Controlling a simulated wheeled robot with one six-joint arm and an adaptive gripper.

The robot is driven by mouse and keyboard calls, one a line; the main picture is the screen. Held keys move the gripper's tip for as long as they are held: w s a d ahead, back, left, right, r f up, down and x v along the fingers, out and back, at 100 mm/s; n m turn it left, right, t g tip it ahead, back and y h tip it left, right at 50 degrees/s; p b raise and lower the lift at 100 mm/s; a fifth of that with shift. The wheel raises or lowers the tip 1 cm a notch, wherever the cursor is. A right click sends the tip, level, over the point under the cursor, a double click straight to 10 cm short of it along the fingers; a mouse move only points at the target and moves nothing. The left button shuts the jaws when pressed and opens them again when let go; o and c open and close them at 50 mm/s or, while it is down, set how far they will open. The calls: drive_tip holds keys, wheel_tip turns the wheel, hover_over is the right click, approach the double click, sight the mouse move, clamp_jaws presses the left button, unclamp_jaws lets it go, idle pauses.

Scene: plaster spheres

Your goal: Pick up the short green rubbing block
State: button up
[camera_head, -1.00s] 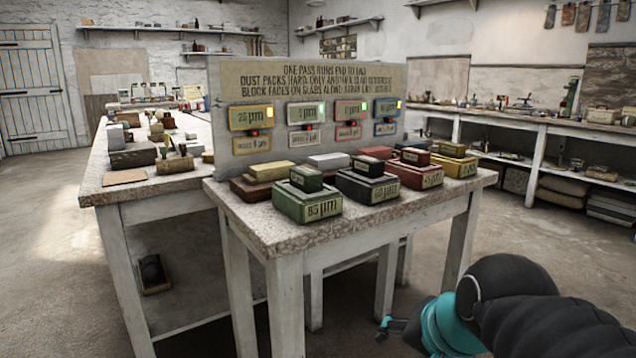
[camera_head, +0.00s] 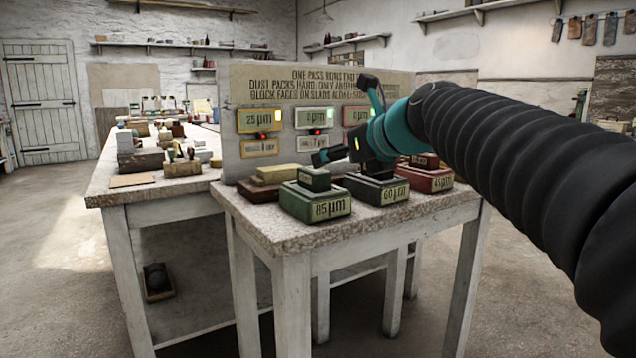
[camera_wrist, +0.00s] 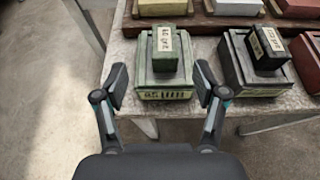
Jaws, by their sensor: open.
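In the wrist view the short green block (camera_wrist: 166,52) shows a pale label on top and sits on the larger green block (camera_wrist: 150,92).
A black block pair (camera_head: 376,188) stands right of the green one, and a red block (camera_head: 428,180) beyond it. A yellow block (camera_head: 278,173) lies behind left. A sign board (camera_head: 240,85) stands at the table's back. The stone table's (camera_head: 275,233) front left edge is bare.

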sight(310, 169)
drive_tip(key=x, duration=0.8)
drive_tip(key=shift+w, duration=0.15)
drive_tip(key=x, duration=0.2)
drive_tip(key=b+x, duration=0.1)
drive_tip(key=x, duration=0.1)
drive_tip(key=shift+w+d+f, duration=0.1)
drive_tip(key=shift+w+f, duration=0.15)
drive_tip(key=shift+f, duration=0.1)
drive_tip(key=shift+w+a+f, duration=0.15)
drive_tip(key=shift+w+a, duration=0.05)
drive_tip(key=shift+w, duration=0.1)
clamp_jaws()
